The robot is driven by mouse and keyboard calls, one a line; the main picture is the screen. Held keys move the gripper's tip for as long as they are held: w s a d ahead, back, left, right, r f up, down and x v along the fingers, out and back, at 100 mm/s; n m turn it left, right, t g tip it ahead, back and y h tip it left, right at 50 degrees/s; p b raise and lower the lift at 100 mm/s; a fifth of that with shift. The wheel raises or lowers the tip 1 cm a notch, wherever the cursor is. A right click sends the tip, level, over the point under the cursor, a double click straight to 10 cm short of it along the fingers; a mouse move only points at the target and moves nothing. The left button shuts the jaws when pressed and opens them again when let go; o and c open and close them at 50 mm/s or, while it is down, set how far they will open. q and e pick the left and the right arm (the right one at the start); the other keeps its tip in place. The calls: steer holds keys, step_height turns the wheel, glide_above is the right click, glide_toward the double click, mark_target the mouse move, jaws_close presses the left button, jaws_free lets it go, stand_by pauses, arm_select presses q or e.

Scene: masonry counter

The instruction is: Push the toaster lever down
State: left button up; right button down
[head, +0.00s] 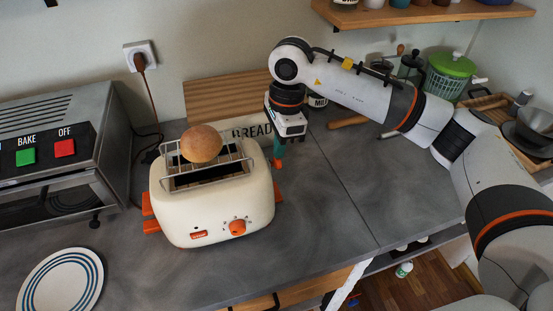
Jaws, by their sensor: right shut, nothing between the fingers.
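The cream toaster (213,208) stands on the grey counter, with an orange knob (237,227) on its front. Orange tabs (149,227) stick out on its left side, and another orange piece (277,192) shows at its right side. I cannot tell which of these is the lever. A round bun (201,144) rests on the wire rack (207,165) above the slots. My right gripper (278,163) points down just beyond the toaster's right back corner, above the right orange piece. Its fingers are shut and empty. My left gripper is out of view.
A steel oven (52,155) stands at the left, with a striped plate (62,283) in front. A bread box (250,130) and wooden board (222,93) are behind the toaster. Jars, a green-lidded container (450,72) and a wooden tray fill the back right. Counter right of the toaster is clear.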

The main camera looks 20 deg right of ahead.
mark_target(280, 166)
step_height(280, 166, down, 7)
steer(key=b, duration=0.6)
steer(key=shift+r, duration=0.3)
steer(key=d, duration=0.1)
steer(key=d+r, duration=0.1)
steer(key=d, duration=0.1)
